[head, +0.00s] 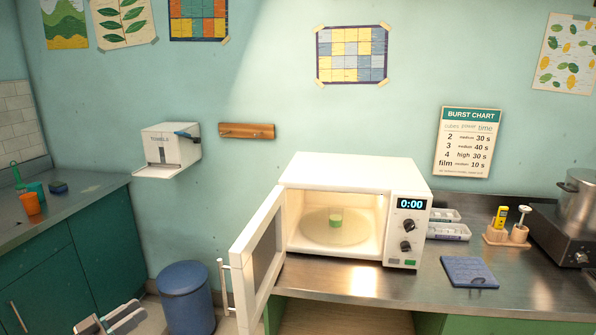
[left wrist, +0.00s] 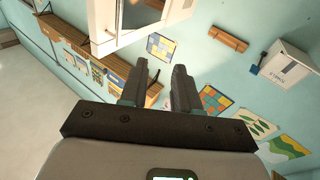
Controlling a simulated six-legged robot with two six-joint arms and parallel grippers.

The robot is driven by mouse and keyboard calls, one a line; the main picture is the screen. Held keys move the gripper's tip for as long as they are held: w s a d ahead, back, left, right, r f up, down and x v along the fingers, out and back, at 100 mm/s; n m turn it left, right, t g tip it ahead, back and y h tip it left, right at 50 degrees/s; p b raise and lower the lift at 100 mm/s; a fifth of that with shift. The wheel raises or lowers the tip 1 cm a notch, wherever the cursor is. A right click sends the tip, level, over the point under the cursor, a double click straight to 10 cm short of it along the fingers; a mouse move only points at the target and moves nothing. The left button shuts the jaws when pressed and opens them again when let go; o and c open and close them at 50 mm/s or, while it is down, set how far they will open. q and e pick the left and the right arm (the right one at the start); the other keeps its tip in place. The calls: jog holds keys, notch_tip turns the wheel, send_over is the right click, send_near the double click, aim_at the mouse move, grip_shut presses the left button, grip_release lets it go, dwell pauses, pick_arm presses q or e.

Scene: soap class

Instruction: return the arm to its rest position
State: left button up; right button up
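My left gripper (head: 112,318) shows at the lower left edge of the head view, low and well to the left of the microwave. In the left wrist view its two dark fingers (left wrist: 159,84) stand apart with nothing between them. The gripper is open and touches nothing that I can see. My right gripper is in neither view. The white microwave (head: 350,170) stands on the counter with its door (head: 262,250) swung open to the left. The display reads 0:00.
A blue bin (head: 186,295) stands on the floor left of the open door. A white dispenser (head: 170,150) hangs on the wall above. A teal cabinet (head: 70,255) runs along the left. A blue pad (head: 469,271), a holder (head: 506,236) and a pot (head: 578,195) occupy the right counter.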

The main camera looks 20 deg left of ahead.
pick_arm(q)
jog(key=w+d+f+n+g+y, duration=0.1)
jog(key=w+d+f+n+y, duration=0.35)
jog(key=w+d+f, duration=0.4)
jog(key=w+d+f+n+g, duration=0.25)
jog(key=d+f+g, duration=0.35)
jog(key=d+f, duration=0.8)
jog(key=s+d+f+m+g+h, duration=0.15)
jog(key=s+d+f+g, duration=0.35)
jog(key=d, duration=0.6)
jog(key=s+d+f+g, duration=0.1)
jog(key=s+d+g, duration=0.2)
jog(key=s+d, duration=0.2)
jog(key=s+d+f+m+g+h, duration=0.1)
jog(key=s+d, duration=0.4)
jog(key=s, duration=0.7)
jog(key=shift+s+f+g, duration=0.25)
jog(key=shift+f+g, duration=0.55)
jog(key=shift+g, duration=0.4)
